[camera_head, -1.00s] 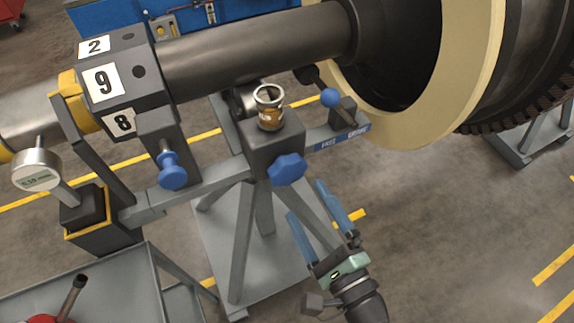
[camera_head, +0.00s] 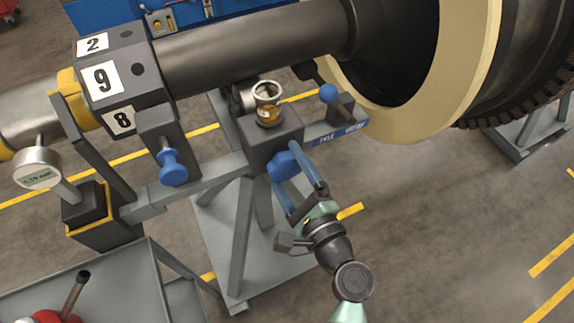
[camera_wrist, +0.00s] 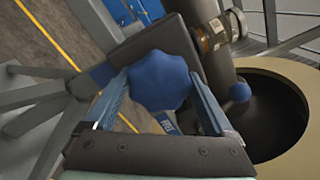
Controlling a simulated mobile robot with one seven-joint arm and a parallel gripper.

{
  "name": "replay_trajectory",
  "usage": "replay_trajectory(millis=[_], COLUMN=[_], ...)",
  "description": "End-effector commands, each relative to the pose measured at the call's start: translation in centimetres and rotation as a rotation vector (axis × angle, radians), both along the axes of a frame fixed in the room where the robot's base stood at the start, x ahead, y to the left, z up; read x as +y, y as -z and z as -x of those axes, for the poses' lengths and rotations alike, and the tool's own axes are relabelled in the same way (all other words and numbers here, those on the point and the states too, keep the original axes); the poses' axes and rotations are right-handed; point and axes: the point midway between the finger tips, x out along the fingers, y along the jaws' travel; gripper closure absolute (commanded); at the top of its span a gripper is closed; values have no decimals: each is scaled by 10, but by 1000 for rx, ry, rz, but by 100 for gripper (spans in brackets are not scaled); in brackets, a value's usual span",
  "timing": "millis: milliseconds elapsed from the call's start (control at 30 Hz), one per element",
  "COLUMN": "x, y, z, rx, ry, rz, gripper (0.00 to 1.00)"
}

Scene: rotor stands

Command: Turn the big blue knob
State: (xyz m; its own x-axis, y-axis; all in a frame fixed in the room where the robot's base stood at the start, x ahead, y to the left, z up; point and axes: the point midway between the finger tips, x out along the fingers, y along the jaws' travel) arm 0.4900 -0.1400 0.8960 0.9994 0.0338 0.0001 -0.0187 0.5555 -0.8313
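The big blue knob (camera_head: 284,165) is a lobed knob on the front face of the dark block on the stand. In the wrist view the knob (camera_wrist: 159,81) sits between my two blue fingers, near their tips. My gripper (camera_head: 303,166) is open, with one finger on each side of the knob. In the wrist view (camera_wrist: 160,95) a gap seems to show between the knob and the fingers; whether either finger touches it I cannot tell. In the head view the fingers partly hide the knob.
An amber-filled cup (camera_head: 268,105) tops the block. A dial gauge (camera_head: 38,168) stands at far left.

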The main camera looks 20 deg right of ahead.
Motion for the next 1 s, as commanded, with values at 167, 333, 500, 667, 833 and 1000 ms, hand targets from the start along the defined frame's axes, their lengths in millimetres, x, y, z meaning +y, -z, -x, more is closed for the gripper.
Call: replay_trajectory(millis=[167, 333, 500, 667, 833, 1000], x=[0, 0, 0, 1, 1, 1], y=[0, 1, 2, 4, 5, 6], z=[0, 0, 0, 0, 0, 0], rx=[0, 1, -1, -4, -9, -14], ry=[0, -1, -1, -2, -2, -2], rz=[0, 4, 40, 122, 254, 401], gripper=[59, 67, 67, 67, 67, 67])
